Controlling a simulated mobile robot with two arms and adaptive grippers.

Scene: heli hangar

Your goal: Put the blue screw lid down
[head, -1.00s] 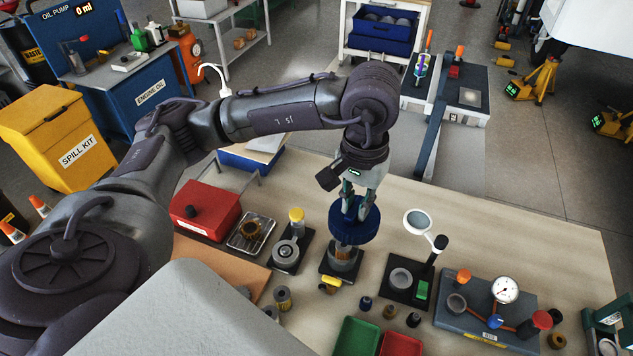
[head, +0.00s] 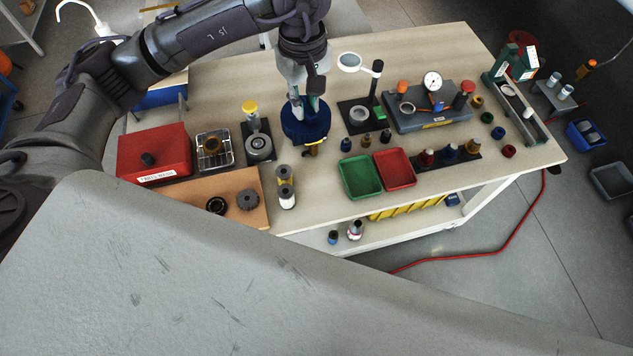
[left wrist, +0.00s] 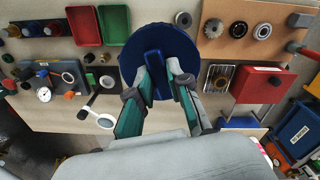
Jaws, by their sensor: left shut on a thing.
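The blue screw lid (head: 305,128) is a wide, dark blue ribbed disc with a raised bar on top. My left gripper (head: 307,106) is shut on that bar from above. In the left wrist view the lid (left wrist: 178,40) faces me nearly flat, and the two fingertips (left wrist: 162,68) pinch its bar. What is directly under the lid is mostly hidden; a small yellow piece (head: 313,145) shows at its near edge. I cannot tell whether the lid touches anything below. My right gripper is not in view.
A black-based holder (head: 258,148) with a round metal part stands left of the lid, and a magnifier stand (head: 352,65) stands right. Green (head: 361,176) and red (head: 396,169) trays lie to the near right. Bare tabletop (head: 320,205) shows in front.

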